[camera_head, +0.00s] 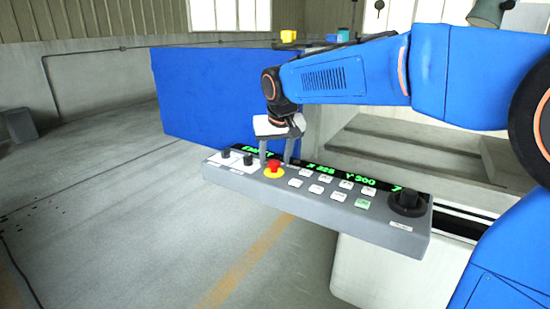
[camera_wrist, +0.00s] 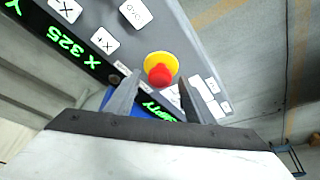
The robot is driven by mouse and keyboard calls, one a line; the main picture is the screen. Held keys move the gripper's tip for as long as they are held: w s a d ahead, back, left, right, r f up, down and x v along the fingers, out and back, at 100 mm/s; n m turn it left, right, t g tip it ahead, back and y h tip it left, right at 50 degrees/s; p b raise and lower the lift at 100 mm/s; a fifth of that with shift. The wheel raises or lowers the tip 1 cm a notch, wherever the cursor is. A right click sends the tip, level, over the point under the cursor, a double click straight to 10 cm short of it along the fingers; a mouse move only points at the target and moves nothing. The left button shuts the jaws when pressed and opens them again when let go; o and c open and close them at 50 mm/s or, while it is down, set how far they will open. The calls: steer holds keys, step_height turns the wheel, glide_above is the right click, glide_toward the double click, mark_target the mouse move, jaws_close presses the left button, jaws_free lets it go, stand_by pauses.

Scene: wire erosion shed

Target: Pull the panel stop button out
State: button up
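The panel stop button (camera_head: 274,166) is a red knob on a yellow round base, on the sloped top of the grey control panel (camera_head: 320,207). In the wrist view the red knob (camera_wrist: 161,74) shows just beyond and between my fingertips. My gripper (camera_head: 276,160) is above and behind the button in the head view, pointing down at it. In the wrist view my gripper (camera_wrist: 157,82) has its two fingers apart, with nothing held between them. I cannot tell whether a finger touches the button.
White keys, one green key (camera_head: 362,203) and a black dial (camera_head: 408,202) lie right of the button. Small black knobs (camera_head: 248,159) sit to its left. A green-lit display (camera_head: 340,174) runs behind. A blue wall panel (camera_head: 215,95) stands behind; open floor lies left.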

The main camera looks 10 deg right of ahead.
jaws_close()
steer(key=shift+r, duration=0.65)
steer(key=shift+o, duration=0.2)
jaws_free()
steer(key=shift+r, duration=0.1)
steer(key=v, duration=1.7)
steer(key=shift+s+a+r, duration=0.1)
steer(key=shift+s+r, duration=0.05)
